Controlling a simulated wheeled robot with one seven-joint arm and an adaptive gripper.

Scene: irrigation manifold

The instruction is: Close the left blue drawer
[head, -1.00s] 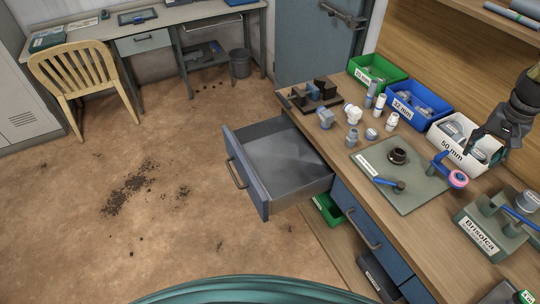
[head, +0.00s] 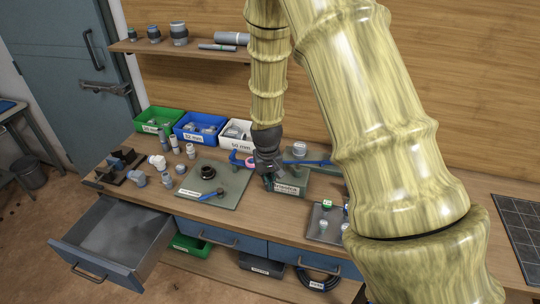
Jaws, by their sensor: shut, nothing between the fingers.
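The left blue drawer (head: 103,281) is pulled far out from under the left end of the workbench. Its grey inside (head: 118,236) looks empty, and a dark bar handle (head: 88,273) is on its front. My gripper (head: 270,182) is shut and empty. It hangs over the bench in front of the green manifold block (head: 293,181), well to the right of the drawer and higher than it. I cannot tell whether the fingers touch the block. My arm hides part of the bench on the right.
Green (head: 158,119), blue (head: 200,127) and white (head: 237,133) bins line the back of the bench. A green mat (head: 226,186) with a blue-handled tool lies in the middle. Two more blue drawers (head: 221,238) are shut. The floor left of the open drawer (head: 25,235) is clear.

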